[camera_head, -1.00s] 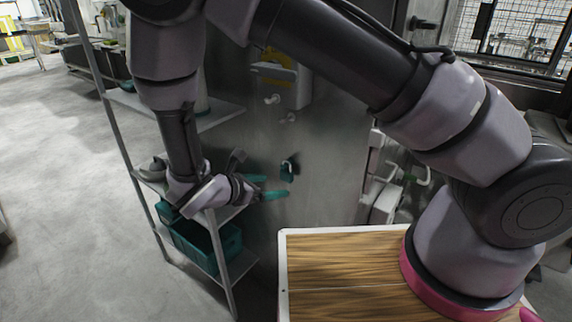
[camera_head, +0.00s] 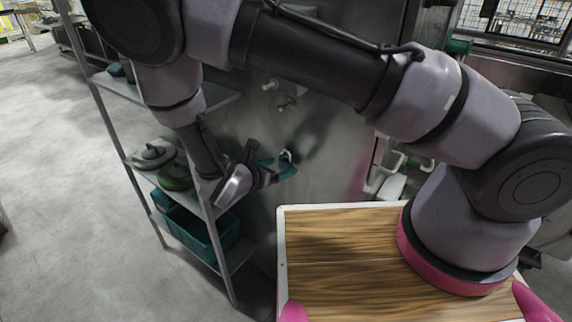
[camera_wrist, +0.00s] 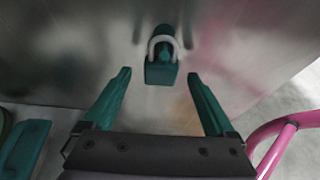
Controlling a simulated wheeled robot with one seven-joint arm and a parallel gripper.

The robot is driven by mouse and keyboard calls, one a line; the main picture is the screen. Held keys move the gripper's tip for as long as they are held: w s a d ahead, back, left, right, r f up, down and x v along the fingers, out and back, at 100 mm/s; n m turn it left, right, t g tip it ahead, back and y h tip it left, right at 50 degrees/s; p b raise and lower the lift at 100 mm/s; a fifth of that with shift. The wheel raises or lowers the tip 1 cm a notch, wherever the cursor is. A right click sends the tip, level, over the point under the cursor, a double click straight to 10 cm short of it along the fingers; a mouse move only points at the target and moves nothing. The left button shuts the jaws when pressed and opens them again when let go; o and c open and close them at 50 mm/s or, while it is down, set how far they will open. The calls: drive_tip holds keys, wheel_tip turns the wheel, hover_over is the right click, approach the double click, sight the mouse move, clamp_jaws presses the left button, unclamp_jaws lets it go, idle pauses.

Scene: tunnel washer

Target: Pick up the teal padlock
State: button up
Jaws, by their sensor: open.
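The teal padlock (camera_wrist: 161,73) hangs by its pale shackle from a teal peg on the grey metal panel. In the wrist view it lies ahead of my gripper (camera_wrist: 158,83), roughly centred between the two teal fingertips and apart from both. My gripper is open and empty. In the head view my gripper (camera_head: 279,168) is close to the panel, and the padlock (camera_head: 286,156) shows small and partly hidden at the fingers.
A metal shelf rack (camera_head: 222,215) stands at the left, with a green rounded item (camera_head: 175,177) and a teal crate (camera_head: 190,232) on it. Bare pegs (camera_head: 287,103) stick out of the panel above. A pink tube (camera_wrist: 272,135) is at the wrist view's right.

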drive_tip(key=x, duration=0.2)
drive_tip(key=shift+w+d+f, duration=0.2)
drive_tip(key=shift+w+d, duration=0.05)
clamp_jaws()
drive_tip(key=shift+r, duration=0.1)
drive_tip(key=shift+r, duration=0.55)
drive_tip(key=s+a, duration=1.1)
drive_tip(key=s, duration=0.3)
